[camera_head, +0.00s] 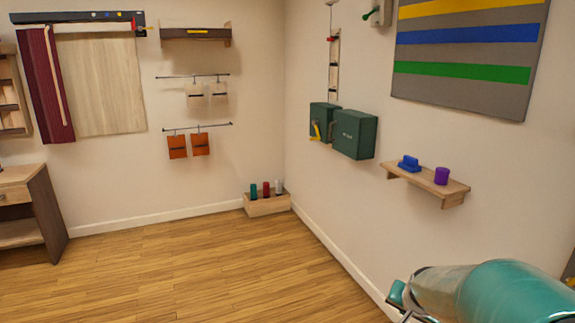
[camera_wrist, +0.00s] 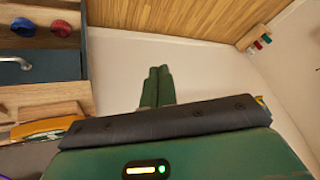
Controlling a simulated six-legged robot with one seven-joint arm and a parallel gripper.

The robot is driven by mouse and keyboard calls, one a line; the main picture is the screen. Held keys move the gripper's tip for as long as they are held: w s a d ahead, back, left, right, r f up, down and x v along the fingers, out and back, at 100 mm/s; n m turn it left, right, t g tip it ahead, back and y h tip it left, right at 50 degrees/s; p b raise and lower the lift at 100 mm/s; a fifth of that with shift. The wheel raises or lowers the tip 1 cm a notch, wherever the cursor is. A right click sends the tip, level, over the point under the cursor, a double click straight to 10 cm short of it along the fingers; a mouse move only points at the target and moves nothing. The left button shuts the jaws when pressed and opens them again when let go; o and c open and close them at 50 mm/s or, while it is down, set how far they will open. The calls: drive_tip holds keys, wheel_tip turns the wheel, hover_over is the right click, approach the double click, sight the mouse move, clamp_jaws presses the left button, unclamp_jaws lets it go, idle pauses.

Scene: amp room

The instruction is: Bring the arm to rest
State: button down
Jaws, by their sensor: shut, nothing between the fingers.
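My gripper (camera_wrist: 157,70) shows in the wrist view as two dark green fingers side by side, shut with nothing between them. The fingers point away from the camera, over a pale wall surface, and I see nothing touching their tips. The dark band and green housing of my wrist fill the lower part of that view, with a small lit indicator. In the head view, a teal and grey part of my arm shows at the lower right, in front of the right wall; my fingers cannot be made out there.
A wall shelf (camera_head: 452,187) holds a blue object (camera_head: 409,164) and a purple cup (camera_head: 441,176). Green boxes (camera_head: 353,134) hang on the right wall. A wooden box (camera_head: 267,206) with bottles stands in the corner. A wooden cabinet (camera_head: 48,215) stands left. The floor (camera_head: 190,275) between is clear.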

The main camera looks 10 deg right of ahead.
drive_tip(key=s+a+r+n+y, duration=0.1)
drive_tip(key=s+a+r+n, duration=0.2)
drive_tip(key=a, duration=0.5)
drive_tip(key=s+a+r+n+y, duration=0.1)
drive_tip(key=s+a+r+n, duration=0.2)
drive_tip(key=s+a, duration=0.3)
drive_tip(key=s+a+r+n+y, duration=0.1)
drive_tip(key=s+a+r+n, duration=0.2)
drive_tip(key=a, duration=0.7)
drive_tip(key=shift+s+a+r+n, duration=0.25)
drive_tip(key=shift+s+r+n, duration=0.15)
drive_tip(key=shift+s+r, duration=0.45)
drive_tip(key=shift+w+d, duration=0.1)
drive_tip(key=shift+d, duration=0.05)
